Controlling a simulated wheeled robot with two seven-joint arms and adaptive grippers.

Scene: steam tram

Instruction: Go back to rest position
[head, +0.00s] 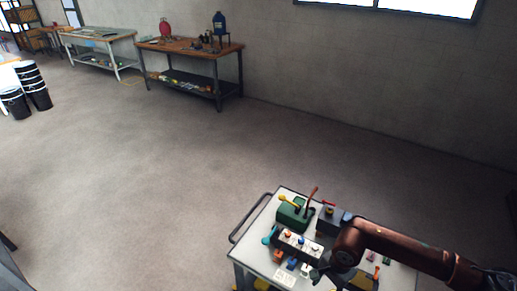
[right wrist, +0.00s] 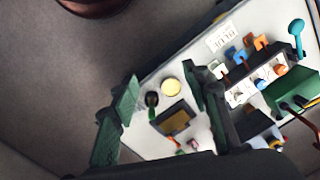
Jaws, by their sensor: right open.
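My right arm comes in from the right in the head view and reaches over a white-topped cart (head: 258,229). My right gripper (head: 320,272) is above the cart's near part. In the right wrist view its two dark green fingers (right wrist: 163,92) stand wide apart with nothing between them. Beyond them lie a yellow disc (right wrist: 171,87), a small dark round part (right wrist: 152,99) and a dark-framed box (right wrist: 173,118) with a brownish-yellow inside. These are on the cart top, apart from the fingers. My left gripper is not in view.
The cart holds a green box (head: 291,214) with levers, a panel with coloured knobs (head: 296,245), a dark box (head: 330,219), small coloured blocks and a label card (right wrist: 221,38). Workbenches (head: 190,48) stand along the far wall. Black buckets (head: 38,97) stand at left. The middle floor is clear.

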